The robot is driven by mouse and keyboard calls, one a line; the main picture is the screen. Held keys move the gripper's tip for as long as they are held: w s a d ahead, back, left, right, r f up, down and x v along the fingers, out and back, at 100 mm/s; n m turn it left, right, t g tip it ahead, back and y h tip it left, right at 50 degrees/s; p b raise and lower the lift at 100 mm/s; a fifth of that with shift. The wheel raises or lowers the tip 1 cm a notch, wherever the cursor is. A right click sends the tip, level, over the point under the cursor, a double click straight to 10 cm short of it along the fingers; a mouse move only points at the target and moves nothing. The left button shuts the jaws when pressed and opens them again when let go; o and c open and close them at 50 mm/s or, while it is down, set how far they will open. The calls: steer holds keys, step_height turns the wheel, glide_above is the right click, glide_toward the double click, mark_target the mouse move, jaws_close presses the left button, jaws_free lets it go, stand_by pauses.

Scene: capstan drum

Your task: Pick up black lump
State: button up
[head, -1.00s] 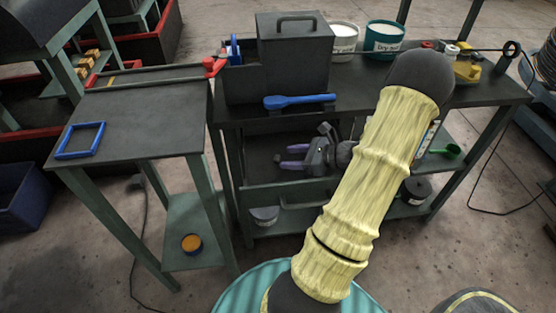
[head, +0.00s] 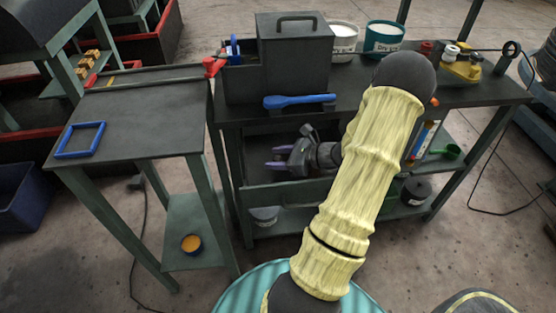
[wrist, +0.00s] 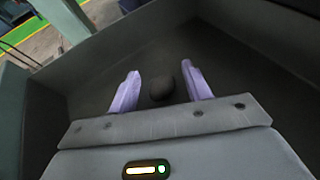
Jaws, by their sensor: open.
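The black lump (wrist: 161,88) is a small dark rounded piece in the wrist view, lying on the dark floor of a grey drawer or bin (wrist: 95,75). My gripper (wrist: 160,70) is open, with one pale purple finger to each side of the lump. No contact between finger and lump shows, and I cannot tell the height of the fingers above the floor. In the head view my gripper (head: 273,157) reaches left inside the open drawer (head: 290,193) under the bench. The lump cannot be made out there.
The drawer walls stand close around my gripper, and the bench top (head: 360,95) lies above it. A blue spoon-like tool (head: 298,101) and a grey lidded box (head: 295,60) are on the bench. A side table (head: 130,125) with a blue frame (head: 80,140) stands left.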

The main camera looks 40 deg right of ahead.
mark_target(277, 157)
steer(key=c, duration=1)
step_height(277, 157, up, 10)
steer(key=shift+p, duration=0.55)
